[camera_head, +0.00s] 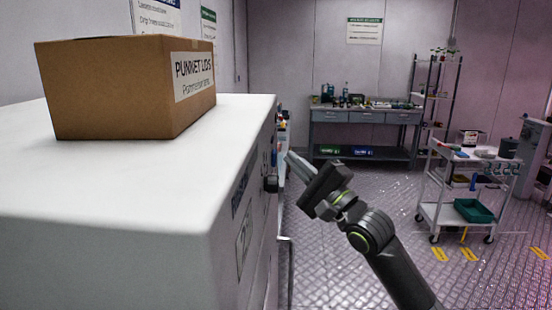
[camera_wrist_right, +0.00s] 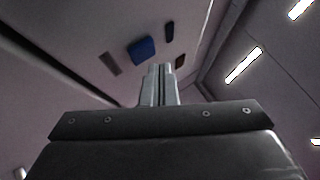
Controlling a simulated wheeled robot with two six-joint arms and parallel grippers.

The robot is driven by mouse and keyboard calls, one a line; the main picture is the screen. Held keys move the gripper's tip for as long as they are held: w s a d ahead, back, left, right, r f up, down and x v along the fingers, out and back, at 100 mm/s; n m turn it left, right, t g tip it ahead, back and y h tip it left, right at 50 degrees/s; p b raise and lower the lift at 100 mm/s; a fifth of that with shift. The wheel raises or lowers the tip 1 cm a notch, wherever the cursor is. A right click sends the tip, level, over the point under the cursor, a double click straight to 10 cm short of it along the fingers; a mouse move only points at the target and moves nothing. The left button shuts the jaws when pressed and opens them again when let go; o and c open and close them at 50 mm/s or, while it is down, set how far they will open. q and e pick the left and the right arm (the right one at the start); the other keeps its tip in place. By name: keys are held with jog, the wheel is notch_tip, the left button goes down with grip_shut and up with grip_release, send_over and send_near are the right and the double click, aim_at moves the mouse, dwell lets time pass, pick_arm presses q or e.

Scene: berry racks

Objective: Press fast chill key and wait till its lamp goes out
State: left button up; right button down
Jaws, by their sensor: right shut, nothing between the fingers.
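The white cabinet (camera_head: 150,185) fills the left of the head view, its front face seen edge-on. My right gripper (camera_head: 291,158) is shut and empty beside that face. In the right wrist view its closed fingertips (camera_wrist_right: 160,68) point at the face. Around them show a blue rectangular part (camera_wrist_right: 142,50), a small dark blue part (camera_wrist_right: 170,33), a brownish part (camera_wrist_right: 180,61) and a dark strip (camera_wrist_right: 109,63). I cannot tell which is the fast chill key or its lamp, whether any lamp is lit, or whether the fingertips touch anything. My left gripper is not in view.
A cardboard box (camera_head: 110,88) labelled for punnet lids sits on the cabinet. A grey workbench (camera_head: 365,118) and a shelf rack (camera_head: 437,82) stand at the back. A white trolley (camera_head: 452,216) stands at the right. The metal floor (camera_head: 330,235) between is clear.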

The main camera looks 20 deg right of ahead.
jog(key=shift+a, duration=0.1)
dwell(0.7)
jog(key=shift+w+a+p, duration=0.2)
jog(key=shift+a+p, duration=0.15)
jog(key=shift+w+a, duration=0.15)
jog(key=shift+a, duration=0.2)
dwell(0.8)
jog(key=shift+d, duration=0.1)
jog(key=shift+s+d+p, duration=0.4)
jog(key=shift+d+p, duration=0.3)
jog(key=shift+p, duration=0.15)
